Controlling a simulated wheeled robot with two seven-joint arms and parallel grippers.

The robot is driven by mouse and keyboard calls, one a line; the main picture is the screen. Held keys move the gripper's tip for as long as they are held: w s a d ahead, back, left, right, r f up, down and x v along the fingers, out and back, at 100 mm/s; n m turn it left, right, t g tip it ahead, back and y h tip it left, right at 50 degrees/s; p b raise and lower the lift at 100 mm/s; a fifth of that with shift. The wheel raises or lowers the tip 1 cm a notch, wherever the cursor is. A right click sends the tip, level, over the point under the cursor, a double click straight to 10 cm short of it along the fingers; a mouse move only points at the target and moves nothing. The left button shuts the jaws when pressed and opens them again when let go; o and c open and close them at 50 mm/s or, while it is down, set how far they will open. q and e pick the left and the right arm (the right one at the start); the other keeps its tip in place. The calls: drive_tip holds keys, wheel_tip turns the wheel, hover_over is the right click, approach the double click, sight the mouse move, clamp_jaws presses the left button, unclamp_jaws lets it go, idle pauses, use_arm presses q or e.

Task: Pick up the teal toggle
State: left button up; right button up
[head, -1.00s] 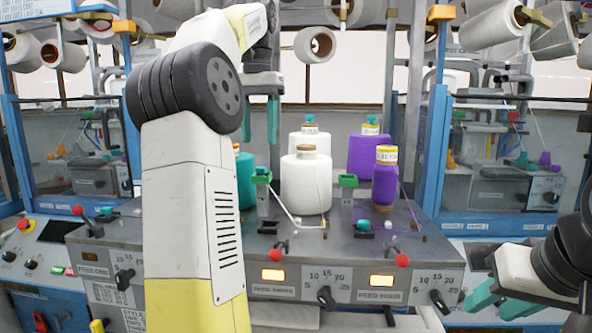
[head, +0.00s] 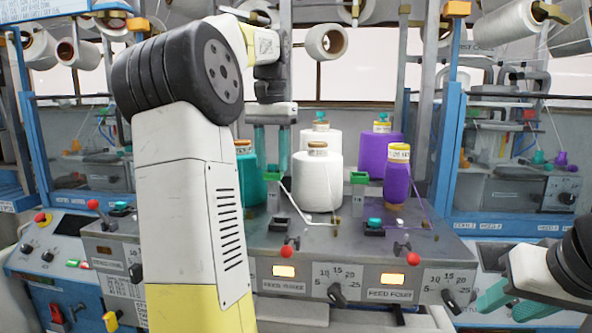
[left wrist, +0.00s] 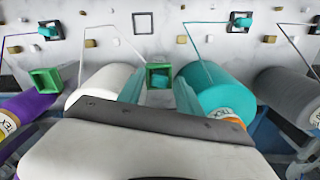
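A small teal toggle (head: 272,168) sits at the top of a green-topped post (head: 273,179) in front of the white cones. In the left wrist view the toggle (left wrist: 160,81) lies inside the square green frame (left wrist: 159,67). My left gripper (head: 271,160) is open, pointing down. Its teal fingers stand on either side of the toggle and frame, with nothing visibly clamped; contact cannot be told. My right gripper (head: 510,302) is open and empty at the lower right, away from the toggle.
A white cone (head: 318,182) and a teal cone (head: 246,180) stand close to the left gripper. Purple cones (head: 396,182) stand right. Another teal toggle (head: 376,222) sits in a black socket. The socket (left wrist: 142,22) ahead of the gripper looks empty. Thin yarns cross the panel.

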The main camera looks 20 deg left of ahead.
use_arm(q)
clamp_jaws()
drive_tip(key=shift+r, duration=0.1)
drive_tip(key=shift+r, duration=1.15)
drive_tip(key=shift+s+d+r, duration=0.2)
drive_tip(key=shift+s+r, duration=0.1)
drive_tip(key=shift+r, duration=0.3)
drive_tip(key=s+d+r, duration=0.1)
drive_tip(key=s+d, duration=0.7)
drive_tip(key=s, duration=0.5)
drive_tip(key=shift+r, duration=0.15)
drive_tip(key=shift+w, duration=0.1)
